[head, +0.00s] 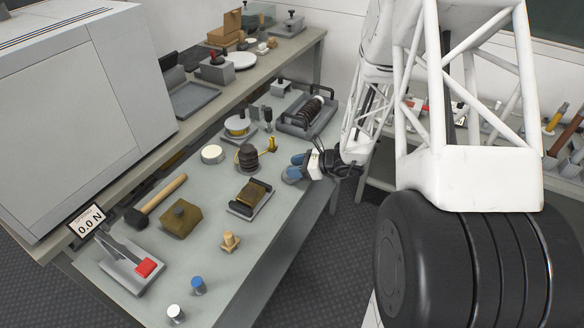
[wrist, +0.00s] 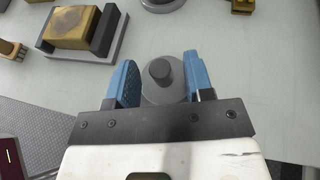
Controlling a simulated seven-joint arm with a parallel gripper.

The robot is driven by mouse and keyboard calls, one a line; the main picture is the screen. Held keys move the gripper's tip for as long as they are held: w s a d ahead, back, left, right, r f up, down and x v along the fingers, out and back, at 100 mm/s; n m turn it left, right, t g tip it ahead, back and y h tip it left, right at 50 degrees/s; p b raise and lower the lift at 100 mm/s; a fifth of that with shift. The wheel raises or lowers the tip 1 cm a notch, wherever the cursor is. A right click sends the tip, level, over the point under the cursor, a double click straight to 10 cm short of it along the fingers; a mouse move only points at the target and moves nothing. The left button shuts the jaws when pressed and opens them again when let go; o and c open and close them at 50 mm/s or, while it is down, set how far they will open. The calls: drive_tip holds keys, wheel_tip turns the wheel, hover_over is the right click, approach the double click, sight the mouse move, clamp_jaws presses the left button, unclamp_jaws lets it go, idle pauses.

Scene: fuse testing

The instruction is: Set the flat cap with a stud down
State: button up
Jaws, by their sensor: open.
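The flat cap (wrist: 162,93) is a round grey disc with a short darker stud (wrist: 160,70) standing up from its middle. In the wrist view it lies between the two blue fingers of my gripper (wrist: 160,64), apparently on the pale table top. My gripper is open, with a finger on each side of the cap and a visible gap at least on the left.
A brass-coloured block in a dark-ended holder (head: 250,198) stands left of my gripper. A dark ribbed piece (head: 248,157) and a brass piece (head: 272,145) stand close by. A mallet (head: 155,203) and a wooden peg piece (head: 230,241) are farther off.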

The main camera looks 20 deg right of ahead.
drive_tip(key=v, duration=1)
drive_tip(key=shift+s+d+r, duration=0.1)
drive_tip(key=shift+s+r, duration=0.05)
drive_tip(key=shift+r, duration=0.05)
idle(0.5)
drive_tip(key=s+a+r+n+g+h, duration=0.3)
drive_tip(key=s+a+r+n+g, duration=0.3)
drive_tip(key=s+a+r+n, duration=0.7)
drive_tip(key=s+d+r+n+t+h, duration=0.1)
drive_tip(key=s+r+n+h, duration=0.8)
drive_tip(key=s+r, duration=0.4)
drive_tip(key=s+n, duration=0.1)
drive_tip(key=s, duration=0.2)
drive_tip(key=shift+s+n+t, duration=0.2)
drive_tip(key=shift+n+t, duration=0.2)
